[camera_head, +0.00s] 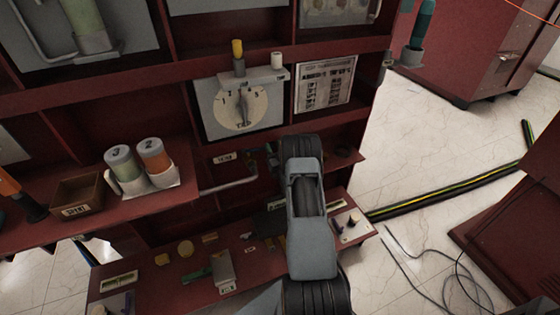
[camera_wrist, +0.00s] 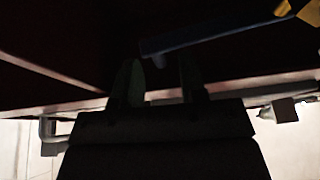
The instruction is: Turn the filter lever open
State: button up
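A grey bent pipe (camera_head: 230,185) runs along the red shelf below a small white label (camera_head: 223,158) that is too small to read surely. Its right end goes toward my gripper and is partly hidden by my arm. In the wrist view a dark blue bar (camera_wrist: 215,38), possibly the filter lever, crosses above my fingertips, with a yellow piece (camera_wrist: 283,9) near its right end. My gripper (camera_wrist: 160,78) is open, its two dark fingers apart with nothing seen between them. The bar lies beyond the fingertips, and contact cannot be told in the dark. In the head view the fingers are mostly hidden.
Above is a dial panel (camera_head: 240,105) with a small ledge. At left, two numbered canisters (camera_head: 138,168) and a small box (camera_head: 78,194) stand on the shelf. The lower shelf (camera_head: 200,290) holds small loose parts. Open floor (camera_head: 400,150) lies to the right.

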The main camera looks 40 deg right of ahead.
jog(key=v, duration=1.2)
jog(key=shift+s+p, duration=0.15)
jog(key=shift+p, duration=0.3)
